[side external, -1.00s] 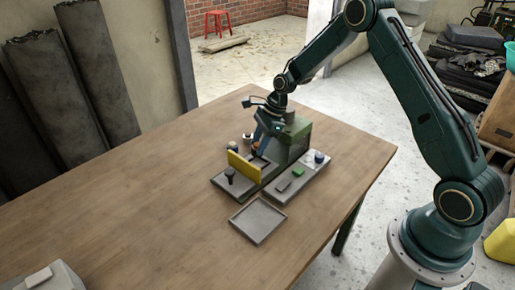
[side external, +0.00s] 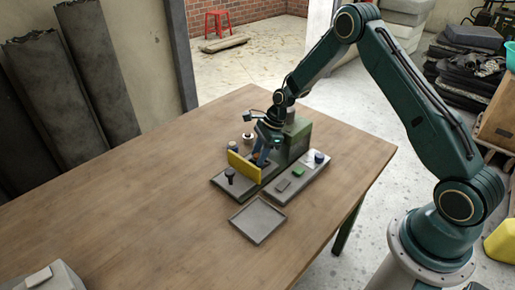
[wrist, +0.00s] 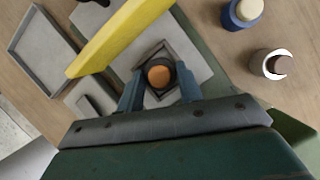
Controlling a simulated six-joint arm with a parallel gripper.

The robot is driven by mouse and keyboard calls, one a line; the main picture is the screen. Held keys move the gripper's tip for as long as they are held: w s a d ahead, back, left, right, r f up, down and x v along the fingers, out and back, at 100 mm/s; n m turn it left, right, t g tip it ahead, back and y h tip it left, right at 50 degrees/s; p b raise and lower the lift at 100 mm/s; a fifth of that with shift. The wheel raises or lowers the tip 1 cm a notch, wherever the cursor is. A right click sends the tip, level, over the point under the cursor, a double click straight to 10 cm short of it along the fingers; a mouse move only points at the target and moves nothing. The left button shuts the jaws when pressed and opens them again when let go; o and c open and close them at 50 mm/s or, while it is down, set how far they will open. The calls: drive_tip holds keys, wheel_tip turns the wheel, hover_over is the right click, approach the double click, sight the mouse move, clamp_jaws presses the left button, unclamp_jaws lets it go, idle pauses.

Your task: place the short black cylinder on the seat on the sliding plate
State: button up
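The short black cylinder (wrist: 160,76), with a copper-orange top, stands between my gripper's two blue fingers in the wrist view. My gripper (wrist: 161,88) appears closed on its sides, with no clear gap. A raised square-framed seat (wrist: 153,47) surrounds the cylinder from above. Whether its base touches the seat floor is hidden. The seat is on the grey sliding plate (wrist: 199,67). In the side view my gripper (side external: 261,158) reaches down behind the yellow upright plate (side external: 243,167), which hides the seat and part of the fingers. The sliding plate (side external: 222,184) also shows there, with a black knob (side external: 230,173).
The yellow plate (wrist: 120,35) stands close to my fingers. A green block (side external: 296,140) rises beside my gripper. A blue cylinder (wrist: 243,12) and a white cylinder (wrist: 271,64) stand nearby. An empty grey tray (side external: 257,221) lies in front.

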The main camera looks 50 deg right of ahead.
drive_tip(key=o, duration=0.4)
drive_tip(key=shift+o, duration=0.2)
drive_tip(key=shift+r, duration=0.1)
drive_tip(key=v, duration=1.2)
drive_tip(key=shift+r, duration=0.1)
